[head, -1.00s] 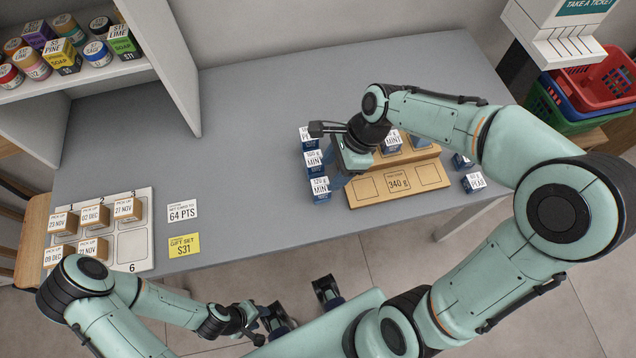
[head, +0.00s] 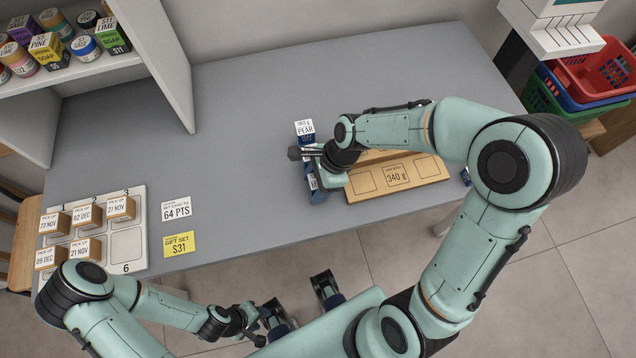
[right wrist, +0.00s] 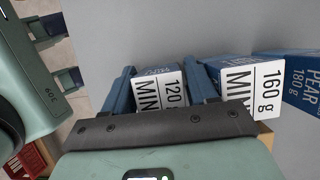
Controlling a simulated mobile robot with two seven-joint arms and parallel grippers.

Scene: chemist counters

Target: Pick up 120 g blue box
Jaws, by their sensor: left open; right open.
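The 120 g blue box, with a white label reading MIN in part, shows in the right wrist view (right wrist: 172,88) between the two blue fingers of my right gripper (right wrist: 165,80). The fingers stand open on either side of it; I cannot tell whether they touch it. In the head view my right gripper (head: 316,172) is over the column of blue boxes at the left of the wooden stand and mostly hides the 120 g box. My left gripper (head: 258,325) is open and empty, low in front of the counter.
In the right wrist view the 160 g box (right wrist: 248,85) stands close beside one finger, with the 180 g pear box (right wrist: 302,80) beyond it. The wooden stand marked 340 g (head: 398,178) is right of the gripper. The counter's middle (head: 240,120) is clear.

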